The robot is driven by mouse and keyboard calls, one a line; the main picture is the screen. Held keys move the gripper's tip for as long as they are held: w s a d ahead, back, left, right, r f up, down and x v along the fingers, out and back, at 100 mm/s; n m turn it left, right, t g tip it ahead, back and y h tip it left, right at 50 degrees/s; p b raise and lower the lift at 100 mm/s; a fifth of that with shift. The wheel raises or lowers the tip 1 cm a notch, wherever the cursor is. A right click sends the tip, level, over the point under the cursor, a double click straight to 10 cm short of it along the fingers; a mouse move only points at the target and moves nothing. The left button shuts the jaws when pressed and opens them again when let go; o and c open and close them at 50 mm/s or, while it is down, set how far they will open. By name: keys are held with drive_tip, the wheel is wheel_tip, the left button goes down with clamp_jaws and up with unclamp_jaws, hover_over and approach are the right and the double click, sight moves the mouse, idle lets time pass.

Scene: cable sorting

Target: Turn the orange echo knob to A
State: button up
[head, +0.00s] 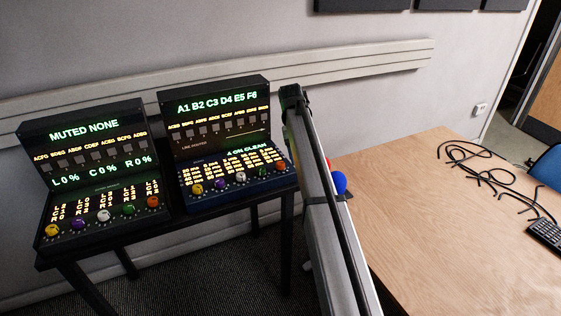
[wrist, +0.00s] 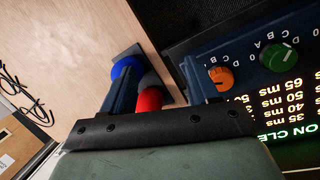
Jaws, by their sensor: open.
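The right console (head: 228,130) has a row of coloured knobs along its lower front, with an orange knob (head: 280,168) at the right end. In the wrist view the orange knob (wrist: 222,79) is beside a green knob (wrist: 279,57), with letters printed around them, upside down. A dark mark crosses the orange knob; which letter it points to is unclear. My gripper (wrist: 160,70) is open, its two dark blue fingers apart. The orange knob lies just right of the right finger in that view, outside the jaws. In the head view my arm hides the fingers.
A left console (head: 95,165) with its own orange knob (head: 152,201) stands on the same black stand.

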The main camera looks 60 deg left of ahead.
sight(280, 163)
drive_tip(key=s+a+r+n+g+y, duration=0.1)
drive_tip(key=s+a+r+n, duration=0.15)
drive_tip(key=r, duration=0.25)
drive_tip(key=s+a+r+n+y, duration=0.1)
drive_tip(key=s+a+r+n, duration=0.1)
drive_tip(key=s+a+r, duration=0.15)
drive_tip(key=f, duration=1.3)
drive_tip(key=shift+w+d, duration=0.15)
drive_tip(key=shift+w, duration=0.25)
drive_tip(key=shift+c, duration=0.4)
drive_tip(key=c, duration=1)
drive_tip(key=shift+o, duration=0.2)
